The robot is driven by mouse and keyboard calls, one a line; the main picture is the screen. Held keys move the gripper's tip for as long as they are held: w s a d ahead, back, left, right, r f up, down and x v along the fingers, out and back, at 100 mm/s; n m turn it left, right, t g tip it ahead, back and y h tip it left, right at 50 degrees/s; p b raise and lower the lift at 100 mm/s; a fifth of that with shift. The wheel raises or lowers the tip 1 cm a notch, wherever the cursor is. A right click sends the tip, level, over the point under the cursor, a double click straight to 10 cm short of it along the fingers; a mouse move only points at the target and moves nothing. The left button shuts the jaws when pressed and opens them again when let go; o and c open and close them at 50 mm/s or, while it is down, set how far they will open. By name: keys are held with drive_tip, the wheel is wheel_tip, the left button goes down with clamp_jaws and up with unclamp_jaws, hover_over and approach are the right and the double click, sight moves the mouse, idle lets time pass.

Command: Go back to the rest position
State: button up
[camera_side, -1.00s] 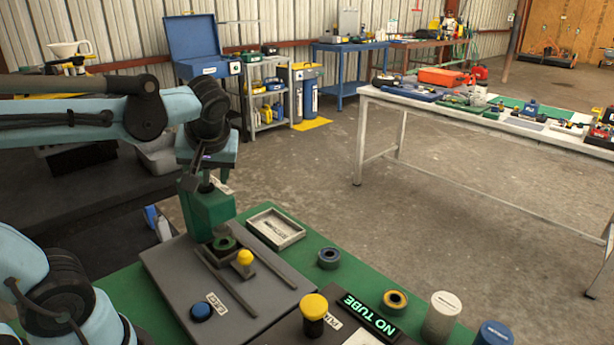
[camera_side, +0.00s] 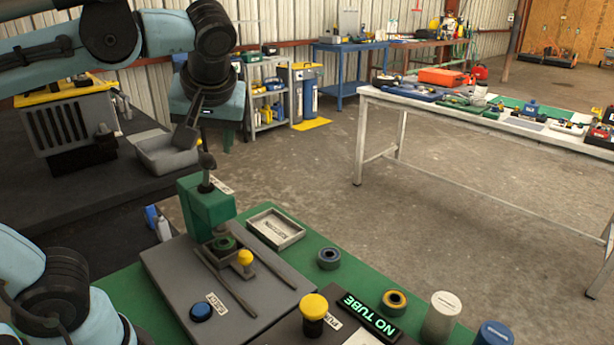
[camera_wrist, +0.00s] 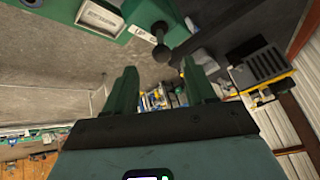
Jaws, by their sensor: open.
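My gripper (camera_side: 192,118) hangs in the air above and slightly left of the green press-like fixture (camera_side: 205,205) on the green table. It is apart from the fixture's dark round-topped lever (camera_side: 207,165). In the wrist view my gripper (camera_wrist: 163,88) shows two green fingers spread apart with nothing between them. The lever's dark knob (camera_wrist: 160,54) shows beyond the fingers there, near the green block (camera_wrist: 145,14).
On the table (camera_side: 330,288) are a grey tray (camera_side: 276,229), a grey ring (camera_side: 329,258), a yellow-centred ring (camera_side: 394,302), yellow and blue (camera_side: 201,311) buttons and a "NO TUBE" display (camera_side: 369,316). A grey bin (camera_side: 165,153) stands behind left on a dark platform.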

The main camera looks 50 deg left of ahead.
drive_tip(key=shift+s+d+r, duration=0.1)
drive_tip(key=shift+d+r, duration=0.2)
drive_tip(key=shift+r, duration=0.25)
drive_tip(key=w+d+f+m+t+h, duration=0.1)
drive_tip(key=d+f+m+t+h, duration=0.1)
drive_tip(key=f+m, duration=0.3)
drive_tip(key=w+d+f+m+t+h, duration=0.2)
drive_tip(key=f+m, duration=0.4)
drive_tip(key=f, duration=0.4)
drive_tip(key=d+t+h, duration=0.1)
drive_tip(key=h, duration=0.1)
drive_tip(key=shift+d+f+h, duration=0.3)
